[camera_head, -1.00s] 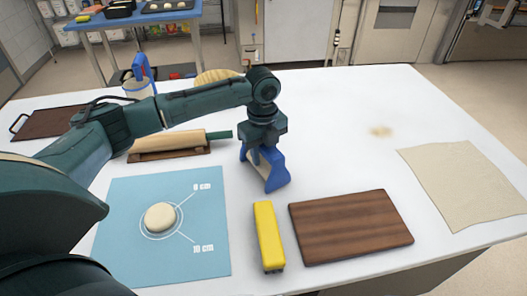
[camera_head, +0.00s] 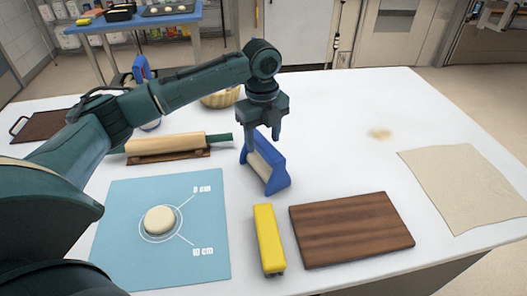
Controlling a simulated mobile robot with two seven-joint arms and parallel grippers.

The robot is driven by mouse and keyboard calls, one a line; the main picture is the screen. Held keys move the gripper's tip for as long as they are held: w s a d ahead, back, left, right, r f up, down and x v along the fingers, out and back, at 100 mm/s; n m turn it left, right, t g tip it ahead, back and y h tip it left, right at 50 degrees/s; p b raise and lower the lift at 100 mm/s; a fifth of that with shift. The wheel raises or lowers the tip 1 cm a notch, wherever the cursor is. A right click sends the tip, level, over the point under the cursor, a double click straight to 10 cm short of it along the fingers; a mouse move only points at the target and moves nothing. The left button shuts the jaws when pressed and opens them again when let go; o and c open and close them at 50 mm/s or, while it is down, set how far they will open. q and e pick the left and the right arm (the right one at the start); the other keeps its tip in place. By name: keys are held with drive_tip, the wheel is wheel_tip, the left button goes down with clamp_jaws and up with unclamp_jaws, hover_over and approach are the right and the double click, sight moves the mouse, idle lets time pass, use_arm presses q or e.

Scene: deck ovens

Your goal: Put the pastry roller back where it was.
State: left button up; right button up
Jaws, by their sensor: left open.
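The pastry roller, a pale cylinder (camera_head: 260,167) between blue end plates (camera_head: 277,176), rests on the white table near its middle. My left gripper (camera_head: 263,143) points down just above its upper end. The fingers are apart and hold nothing; the left fingertip overlaps the blue plate in the picture, and I cannot tell if they touch. A wooden rolling pin (camera_head: 165,144) with a green handle lies on a dark wooden stand (camera_head: 170,158) to the left. My right gripper is out of view.
A blue mat (camera_head: 120,200) with a dough piece (camera_head: 160,219) lies front left. A yellow block-like tool (camera_head: 268,238) and a dark wooden board (camera_head: 350,229) are in front. A cloth (camera_head: 465,185) lies at right. A basket (camera_head: 220,98) stands behind my arm. The table is clear behind the board.

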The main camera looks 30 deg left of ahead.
use_arm(q)
wheel_tip(320, 180, up, 6)
drive_tip(key=shift+r, duration=0.1)
idle(0.6)
